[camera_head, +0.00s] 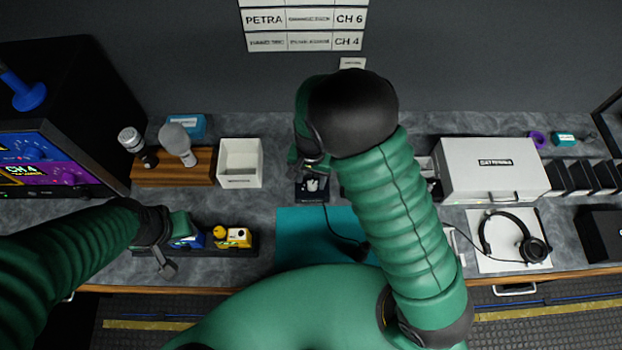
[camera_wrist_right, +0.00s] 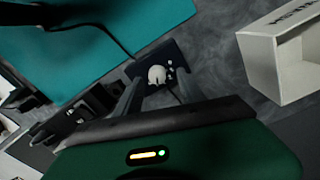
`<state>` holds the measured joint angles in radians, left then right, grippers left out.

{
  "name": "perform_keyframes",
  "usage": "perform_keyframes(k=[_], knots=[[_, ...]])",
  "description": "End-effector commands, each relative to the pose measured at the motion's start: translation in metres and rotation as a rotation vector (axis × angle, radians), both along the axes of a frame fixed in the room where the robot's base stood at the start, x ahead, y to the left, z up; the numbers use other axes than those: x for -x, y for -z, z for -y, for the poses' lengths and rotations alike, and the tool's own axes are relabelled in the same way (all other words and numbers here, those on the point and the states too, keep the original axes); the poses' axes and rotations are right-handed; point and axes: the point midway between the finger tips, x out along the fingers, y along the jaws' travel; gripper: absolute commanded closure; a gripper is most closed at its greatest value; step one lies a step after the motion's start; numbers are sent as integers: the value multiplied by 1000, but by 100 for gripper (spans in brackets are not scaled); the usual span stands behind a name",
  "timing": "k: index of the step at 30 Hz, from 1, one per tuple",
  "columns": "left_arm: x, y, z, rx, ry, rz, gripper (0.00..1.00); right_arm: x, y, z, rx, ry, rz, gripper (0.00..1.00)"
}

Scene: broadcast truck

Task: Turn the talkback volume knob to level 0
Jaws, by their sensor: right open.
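A small dark box (camera_head: 311,196) sits on the counter at the back of the teal mat. It carries a pale round knob (camera_wrist_right: 156,75), with small white marks beside it too small to read. The knob also shows in the head view (camera_head: 313,185). My right gripper (camera_wrist_right: 158,92) is open, its two fingers on either side of the near part of the box, with the knob just beyond the gap between them. I cannot tell whether they touch it. My left gripper (camera_head: 166,258) is at the counter's left front; its jaw opening is unclear.
A white open bin (camera_head: 240,145) stands left of the box, and a white case (camera_head: 492,167) stands right. Yellow and blue packs (camera_head: 235,237) sit in a dark holder near my left gripper. Headphones (camera_head: 530,248) lie at right. A cable crosses the teal mat (camera_head: 290,235).

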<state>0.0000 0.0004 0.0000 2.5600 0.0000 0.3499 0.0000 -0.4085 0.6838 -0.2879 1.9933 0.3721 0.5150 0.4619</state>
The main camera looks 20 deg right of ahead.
Motion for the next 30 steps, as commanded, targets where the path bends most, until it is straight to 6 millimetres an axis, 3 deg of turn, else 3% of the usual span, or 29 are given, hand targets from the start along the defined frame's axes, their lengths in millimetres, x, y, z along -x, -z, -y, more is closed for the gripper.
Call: perform_keyframes(k=[4,12,23,30], knots=[[0,-1,0,0,0,0,64,1,15,0,0,2,0,53],[0,0,0,0,0,0,64,-1,18,0,0,1,1,53],[0,-1,0,0,0,0,64,0,18,0,0,0,1,99],[0,-1,0,0,0,0,64,0,17,-1,-2,-3,1,100]])
